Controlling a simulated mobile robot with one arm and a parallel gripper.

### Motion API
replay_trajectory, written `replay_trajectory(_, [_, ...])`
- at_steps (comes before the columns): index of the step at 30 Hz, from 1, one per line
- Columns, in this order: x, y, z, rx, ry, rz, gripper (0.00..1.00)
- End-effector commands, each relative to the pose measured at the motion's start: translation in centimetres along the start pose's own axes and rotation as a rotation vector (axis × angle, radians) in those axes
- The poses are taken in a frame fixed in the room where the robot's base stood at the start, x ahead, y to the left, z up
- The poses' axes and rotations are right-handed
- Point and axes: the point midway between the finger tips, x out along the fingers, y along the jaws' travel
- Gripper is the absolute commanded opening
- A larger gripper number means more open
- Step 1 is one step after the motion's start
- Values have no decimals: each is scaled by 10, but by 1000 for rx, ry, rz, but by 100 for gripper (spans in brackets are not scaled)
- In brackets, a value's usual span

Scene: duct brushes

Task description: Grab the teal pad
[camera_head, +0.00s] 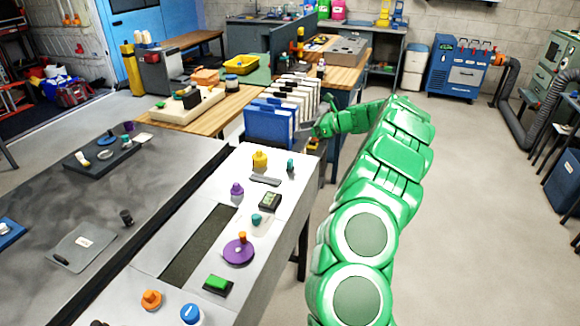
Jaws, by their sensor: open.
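Several small teal things show, and I cannot tell for sure which is the pad. A small upright teal piece (290,165) stands on the light worktop, right of a yellow knobbed piece (260,159). A teal-topped piece (256,219) sits on a pale base nearer to me. Another small teal piece (126,142) is on the dark tray at left. My green arm reaches forward along the worktop's right side. My gripper (312,130) is open, beside the blue binders, above and beyond the upright teal piece. Its fingertips are small and partly lost against the binders.
The light worktop (284,210) also holds a purple disc (238,250), a green block (218,283) and an orange ring (151,299). Blue and white binders (268,122) stand at its far end. Open floor (470,200) lies to the right.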

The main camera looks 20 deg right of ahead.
Motion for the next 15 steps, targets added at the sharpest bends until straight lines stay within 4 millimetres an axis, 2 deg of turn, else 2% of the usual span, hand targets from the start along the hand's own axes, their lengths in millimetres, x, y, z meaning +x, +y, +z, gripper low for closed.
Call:
replay_trajectory(12, [39,1,-93,3,2,1,64])
replay_trajectory(15, [46,1,-110,2,1,1,64])
